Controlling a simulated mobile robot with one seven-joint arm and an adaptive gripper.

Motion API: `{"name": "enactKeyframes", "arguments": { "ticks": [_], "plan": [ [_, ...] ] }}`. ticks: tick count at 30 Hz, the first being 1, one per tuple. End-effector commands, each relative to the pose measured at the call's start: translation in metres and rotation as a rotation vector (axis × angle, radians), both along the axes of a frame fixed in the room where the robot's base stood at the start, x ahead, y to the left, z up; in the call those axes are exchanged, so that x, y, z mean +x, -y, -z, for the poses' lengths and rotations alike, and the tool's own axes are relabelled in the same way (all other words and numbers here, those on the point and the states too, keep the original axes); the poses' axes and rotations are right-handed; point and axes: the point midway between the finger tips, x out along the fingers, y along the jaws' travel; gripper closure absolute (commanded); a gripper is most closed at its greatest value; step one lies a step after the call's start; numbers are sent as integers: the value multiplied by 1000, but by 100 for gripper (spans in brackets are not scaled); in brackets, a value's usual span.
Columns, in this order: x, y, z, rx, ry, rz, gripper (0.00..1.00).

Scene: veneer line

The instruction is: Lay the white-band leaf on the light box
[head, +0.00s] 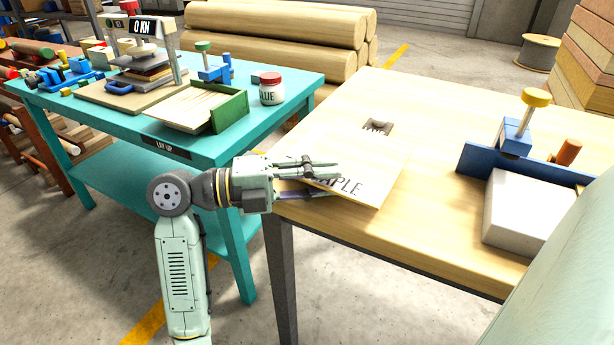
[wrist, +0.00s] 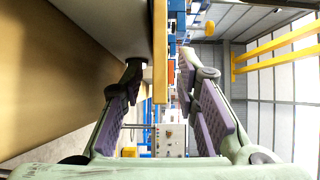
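A thin pale wood leaf (head: 385,178) printed with dark letters, "APLE" readable, lies at the left end of the wooden table (head: 440,125). I see no clear white band on it. My gripper (head: 338,184) is at its left edge, one finger above and one below. In the wrist view my gripper (wrist: 160,100) is open, with a thin tan edge (wrist: 160,55) between the fingers and gaps on both sides. Part of the leaf is hidden by the upper finger. I cannot identify the light box for sure; a white block (head: 530,205) sits at the table's right.
A blue fence with a yellow-topped clamp (head: 515,135) stands behind the white block. The teal table (head: 135,128) at left holds a press, a green tray (head: 231,111) and a glue jar (head: 272,90). The table's middle is clear.

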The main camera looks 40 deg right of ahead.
Motion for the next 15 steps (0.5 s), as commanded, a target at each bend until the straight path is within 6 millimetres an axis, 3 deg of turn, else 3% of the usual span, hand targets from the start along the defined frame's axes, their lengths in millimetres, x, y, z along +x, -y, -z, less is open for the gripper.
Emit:
{"name": "enactKeyframes", "arguments": {
  "ticks": [7,15],
  "plan": [
    [0,0,0,0,0,0,72],
    [0,0,0,0,0,0,90]
  ]
}}
